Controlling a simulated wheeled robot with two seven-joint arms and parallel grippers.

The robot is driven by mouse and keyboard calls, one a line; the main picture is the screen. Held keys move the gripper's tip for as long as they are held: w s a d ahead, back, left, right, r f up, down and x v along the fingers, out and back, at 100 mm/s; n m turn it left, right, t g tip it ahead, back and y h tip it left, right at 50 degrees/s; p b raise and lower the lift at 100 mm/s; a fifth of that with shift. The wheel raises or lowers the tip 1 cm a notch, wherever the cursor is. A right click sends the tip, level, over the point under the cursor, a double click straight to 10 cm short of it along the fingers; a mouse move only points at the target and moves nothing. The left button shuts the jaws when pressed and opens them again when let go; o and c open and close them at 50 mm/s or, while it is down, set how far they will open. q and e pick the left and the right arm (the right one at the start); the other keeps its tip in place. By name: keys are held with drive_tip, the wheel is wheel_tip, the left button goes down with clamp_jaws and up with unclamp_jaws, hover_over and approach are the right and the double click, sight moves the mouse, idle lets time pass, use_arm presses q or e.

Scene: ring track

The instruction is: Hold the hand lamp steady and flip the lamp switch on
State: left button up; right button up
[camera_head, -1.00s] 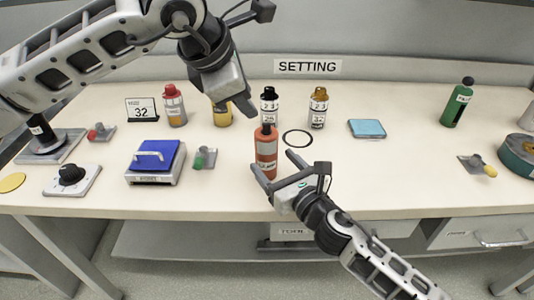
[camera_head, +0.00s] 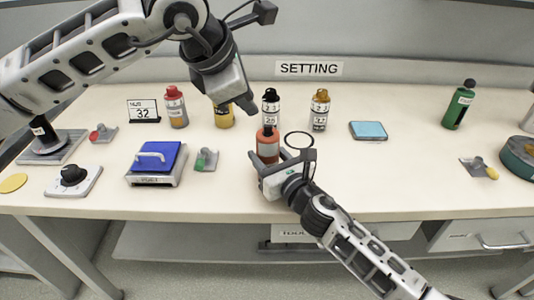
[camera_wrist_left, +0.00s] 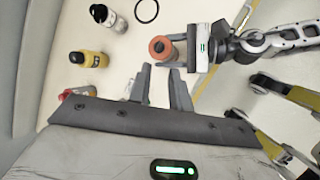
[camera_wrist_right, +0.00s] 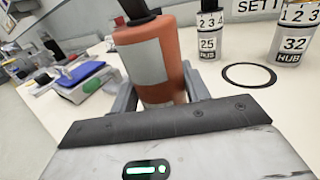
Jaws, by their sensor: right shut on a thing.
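The hand lamp (camera_head: 267,145) is an orange cylinder with a black top and a pale label, standing upright near the table's middle. My right gripper (camera_head: 266,168) is shut on its body from the front right. In the right wrist view the lamp (camera_wrist_right: 170,60) sits between both fingers. The left wrist view shows the lamp (camera_wrist_left: 160,47) from above, beyond my left fingertips. My left gripper (camera_head: 248,106) is above and left of the lamp, apart from it. Its fingers (camera_wrist_left: 161,68) are open with nothing between them. I cannot make out the lamp switch.
Numbered bottles (camera_head: 271,108) (camera_head: 319,110) and a black ring (camera_head: 299,140) lie behind the lamp. A yellow bottle (camera_head: 224,117) and a red-capped bottle (camera_head: 176,108) stand left. A blue-topped device (camera_head: 155,164) is farther left. The tabletop right of the lamp is mostly clear.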

use_arm(q)
drive_tip(key=shift+s+d+f, duration=0.15)
drive_tip(key=shift+f, duration=0.15)
clamp_jaws()
drive_tip(key=s+d+f+n+g+h, duration=0.2)
drive_tip(key=s+f+n+g+h, duration=0.2)
drive_tip(key=f+g+h, duration=0.4)
drive_tip(key=w+a+f+n+t+h, duration=0.1)
drive_tip(key=a+f+n+t+h, duration=0.4)
drive_tip(key=a+n, duration=0.5)
drive_tip(key=t+h, duration=0.1)
drive_tip(key=t, duration=0.1)
drive_tip(key=shift+a+t+h, duration=0.2)
drive_tip(key=shift+t+h, duration=0.1)
drive_tip(key=shift+t, duration=0.1)
